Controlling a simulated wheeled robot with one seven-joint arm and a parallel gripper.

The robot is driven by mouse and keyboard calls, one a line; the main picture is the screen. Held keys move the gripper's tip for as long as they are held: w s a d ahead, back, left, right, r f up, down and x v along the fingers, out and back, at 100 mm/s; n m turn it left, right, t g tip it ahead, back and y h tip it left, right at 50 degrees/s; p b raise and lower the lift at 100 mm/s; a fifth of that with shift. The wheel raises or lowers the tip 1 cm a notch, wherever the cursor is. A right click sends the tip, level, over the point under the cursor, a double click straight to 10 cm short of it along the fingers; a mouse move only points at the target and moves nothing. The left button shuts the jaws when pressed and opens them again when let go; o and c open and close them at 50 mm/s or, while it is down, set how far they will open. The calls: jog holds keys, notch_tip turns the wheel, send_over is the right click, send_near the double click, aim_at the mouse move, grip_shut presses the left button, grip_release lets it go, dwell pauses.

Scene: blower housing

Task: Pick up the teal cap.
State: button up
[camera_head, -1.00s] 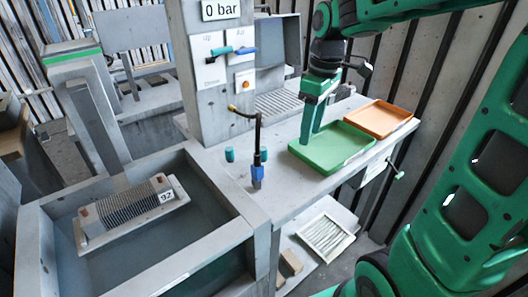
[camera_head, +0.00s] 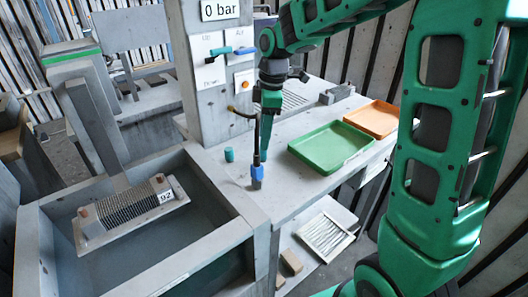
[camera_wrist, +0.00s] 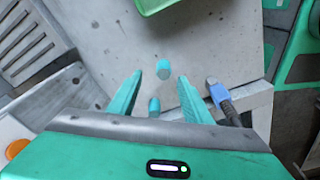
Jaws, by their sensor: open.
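A small teal cap (camera_head: 229,155) stands upright on the grey bench, left of the blue-ended hose in the head view. In the wrist view two teal caps show: one (camera_wrist: 164,68) just beyond the fingertips and between their lines, the other (camera_wrist: 154,105) nearer, in the gap between the fingers. My gripper (camera_head: 265,152) points down over the bench behind the hose, hiding the second cap in the head view. In the wrist view my gripper (camera_wrist: 160,80) is open and holds nothing. I cannot tell its exact height above the caps.
A black hose with a blue fitting (camera_head: 257,171) rises close to the gripper; the fitting (camera_wrist: 221,93) is right of the fingers in the wrist view. A green tray (camera_head: 331,148) and an orange tray (camera_head: 371,119) lie to the right. A basin wall (camera_head: 225,180) is at left.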

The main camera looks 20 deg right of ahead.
jog(key=shift+a+f, duration=0.2)
jog(key=shift+f, duration=2.05)
jog(key=c, duration=1.1)
jog(key=shift+c, duration=0.2)
jog(key=shift+r, duration=0.1)
jog(key=shift+r, duration=0.55)
jog(key=shift+s+d+r, duration=0.1)
jog(key=shift+s+r, duration=0.1)
jog(key=shift+r, duration=1.05)
jog(key=s+d, duration=0.1)
jog(key=s, duration=0.4)
jog(key=s+d, duration=0.2)
jog(key=s, duration=0.4)
jog(key=s+d, duration=0.2)
jog(key=s, duration=0.4)
jog(key=shift+d+f, duration=0.15)
jog(key=shift+d, duration=0.05)
jog(key=shift+w, duration=0.1)
